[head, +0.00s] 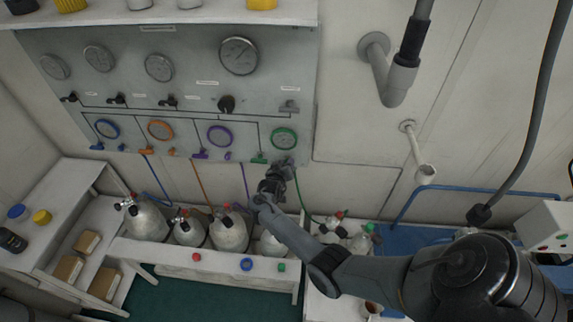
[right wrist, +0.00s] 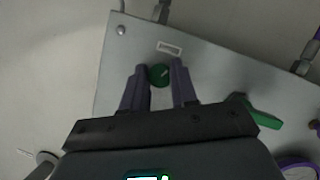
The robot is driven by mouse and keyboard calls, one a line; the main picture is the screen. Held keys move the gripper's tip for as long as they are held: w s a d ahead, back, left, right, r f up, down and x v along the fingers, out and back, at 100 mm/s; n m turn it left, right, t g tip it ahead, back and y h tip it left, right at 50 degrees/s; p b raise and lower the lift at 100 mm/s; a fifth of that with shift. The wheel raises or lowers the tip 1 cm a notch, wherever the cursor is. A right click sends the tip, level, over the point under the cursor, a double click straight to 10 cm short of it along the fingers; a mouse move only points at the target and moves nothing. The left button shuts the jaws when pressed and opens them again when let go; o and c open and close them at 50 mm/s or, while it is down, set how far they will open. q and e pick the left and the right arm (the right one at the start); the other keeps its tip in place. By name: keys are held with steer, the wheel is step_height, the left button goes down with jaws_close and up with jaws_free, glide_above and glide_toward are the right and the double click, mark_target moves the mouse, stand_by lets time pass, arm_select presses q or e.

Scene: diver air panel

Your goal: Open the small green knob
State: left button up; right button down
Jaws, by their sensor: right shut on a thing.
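The small green knob (right wrist: 159,75) is round and sits on the grey panel (right wrist: 205,75), below a small white label in the right wrist view. My right gripper (right wrist: 160,80) has one finger on each side of the knob and is shut on it. In the head view my right gripper (head: 284,168) reaches the panel's lower right corner, just below the green-rimmed gauge (head: 284,138), and hides the knob. My left gripper is not in view.
A green lever (head: 259,158) is close to the gripper; it also shows in the right wrist view (right wrist: 262,118). Several gas cylinders (head: 230,232) stand below the panel. A grey pipe (head: 392,85) juts from the wall at right. A green hose (head: 303,200) hangs beside the gripper.

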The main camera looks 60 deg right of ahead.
steer(key=shift+f+n+g+h, duration=0.15)
steer(key=shift+n+g+h, duration=0.2)
steer(key=shift+n, duration=0.35)
steer(key=c, duration=0.9)
jaws_free()
